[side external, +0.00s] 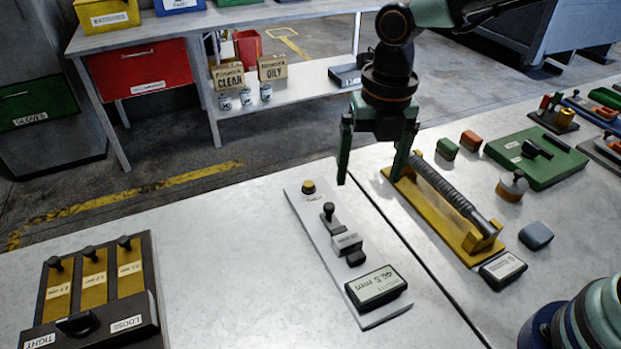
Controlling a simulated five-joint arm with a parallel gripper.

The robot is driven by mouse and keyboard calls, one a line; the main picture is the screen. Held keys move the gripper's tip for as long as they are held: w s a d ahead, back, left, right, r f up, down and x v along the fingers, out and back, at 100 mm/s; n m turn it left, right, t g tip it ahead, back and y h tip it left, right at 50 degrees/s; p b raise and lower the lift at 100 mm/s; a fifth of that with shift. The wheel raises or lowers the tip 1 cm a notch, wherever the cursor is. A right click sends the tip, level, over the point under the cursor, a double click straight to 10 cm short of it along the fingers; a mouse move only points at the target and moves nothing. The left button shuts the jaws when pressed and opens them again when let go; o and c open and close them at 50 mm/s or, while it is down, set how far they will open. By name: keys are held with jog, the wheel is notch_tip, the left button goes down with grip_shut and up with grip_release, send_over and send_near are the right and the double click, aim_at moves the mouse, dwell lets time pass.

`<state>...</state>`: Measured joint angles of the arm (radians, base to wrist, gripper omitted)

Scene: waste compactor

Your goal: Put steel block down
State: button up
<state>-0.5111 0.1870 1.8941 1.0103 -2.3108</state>
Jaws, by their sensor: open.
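My gripper (369,181) points down with its fingers spread, and nothing shows between them. It hangs above the table, over the gap between a pale gauge plate (313,207) and a yellow cradle (426,213). A small grey metal-looking block (347,243) with a label sits on the gauge plate, lower in the picture than the gripper and apart from it. It is between a black-knobbed post (328,212) and a small dark piece (356,259). It looks like the steel block, but its label is too small to read.
A display (376,287) reading in mm lies at the plate's near end. The cradle holds a ribbed grey rod (448,187). A blue-grey block (536,235), green block (447,149) and orange block (471,140) stand to the right. A TIGHT/LOOSE fixture (88,321) is at left. Table between is clear.

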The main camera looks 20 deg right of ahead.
jog(key=s+d+r+m+t, duration=0.1)
jog(key=s+d+r+m, duration=0.1)
jog(key=d+m, duration=0.4)
jog(key=s+d+r+m+t, duration=0.2)
jog(key=d+m, duration=0.5)
jog(key=m, duration=0.8)
jog(key=s+d+r+m+t, duration=0.2)
jog(key=d+m, duration=0.4)
jog(key=m, duration=0.5)
jog(key=shift+d+r, duration=0.2)
jog(key=shift+r, duration=0.7)
